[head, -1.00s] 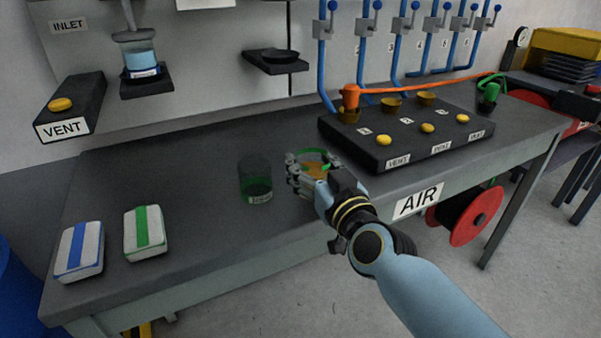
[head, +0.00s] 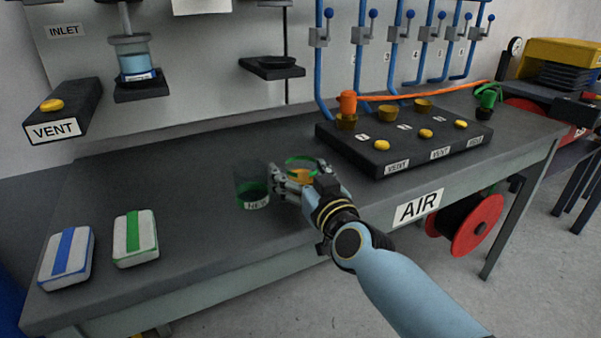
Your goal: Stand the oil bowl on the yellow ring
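A clear bowl with dark green liquid and a white label (head: 252,190), which I take for the oil bowl, stands upright on the grey bench. My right gripper (head: 273,179) is at its right side. Its fingertips are apart and reach the bowl's right edge; I cannot tell whether they touch it. A yellow-orange piece (head: 302,176) and a green curved rim (head: 300,159) show just behind the gripper, partly hidden by it. I cannot tell whether the yellow piece is the yellow ring. My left gripper is not in view.
A blue-striped block (head: 67,258) and a green-striped block (head: 136,238) lie at the left of the bench (head: 190,240). A dark valve box with yellow buttons (head: 400,148) stands at the right. A small black shelf (head: 272,68) is on the wall. The bench behind the bowl is clear.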

